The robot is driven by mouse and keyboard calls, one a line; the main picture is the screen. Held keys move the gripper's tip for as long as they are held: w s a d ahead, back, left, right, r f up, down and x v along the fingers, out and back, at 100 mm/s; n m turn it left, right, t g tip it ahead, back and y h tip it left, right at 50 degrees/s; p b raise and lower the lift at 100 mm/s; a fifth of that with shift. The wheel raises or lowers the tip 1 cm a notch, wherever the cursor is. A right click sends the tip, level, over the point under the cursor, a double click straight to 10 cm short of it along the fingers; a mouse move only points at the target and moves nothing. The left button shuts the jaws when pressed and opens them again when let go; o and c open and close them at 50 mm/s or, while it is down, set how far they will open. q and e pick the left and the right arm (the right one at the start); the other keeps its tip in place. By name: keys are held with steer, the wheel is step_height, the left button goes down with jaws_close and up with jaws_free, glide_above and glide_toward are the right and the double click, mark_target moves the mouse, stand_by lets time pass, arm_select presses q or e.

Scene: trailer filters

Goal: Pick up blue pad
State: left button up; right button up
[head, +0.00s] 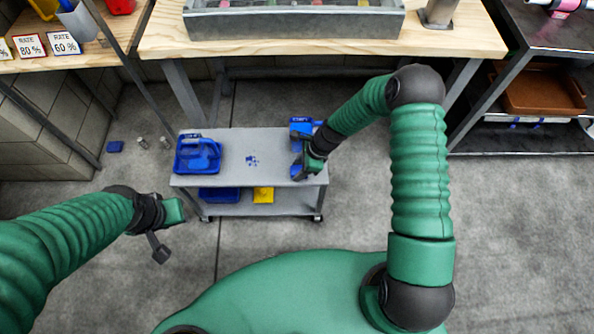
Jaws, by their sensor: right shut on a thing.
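A grey cart (250,172) stands in the middle of the head view. My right gripper (301,167) is over the right end of its top and is shut on a small blue thing, apparently the blue pad (297,147). The gripper and wrist hide much of it, and I cannot tell whether it touches the cart top. My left gripper (172,232) is left of the cart, above the floor, with its fingers spread and nothing between them.
A blue tray (198,155) sits on the cart's left end. The lower shelf holds a blue bin (219,195) and a yellow thing (263,195). A blue piece (115,147) and two small cylinders lie on the floor at left. A wooden workbench (440,38) stands behind.

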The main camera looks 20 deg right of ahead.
mark_target(295, 172)
steer(key=shift+d, duration=0.25)
steer(key=shift+c, duration=1.4)
steer(key=shift+a, duration=0.15)
steer(key=shift+r, duration=0.15)
steer(key=shift+r+p, duration=0.3)
steer(key=shift+r, duration=0.05)
steer(key=r, duration=0.1)
steer(key=r+p, duration=0.1)
steer(key=shift+s+r, duration=0.35)
steer(key=shift+r, duration=0.05)
steer(key=s+r+p, duration=0.1)
steer(key=s+p, duration=0.1)
steer(key=s, duration=1.3)
steer(key=shift+s+a+p, duration=0.15)
steer(key=shift+a+p, duration=0.1)
steer(key=shift+p, duration=0.05)
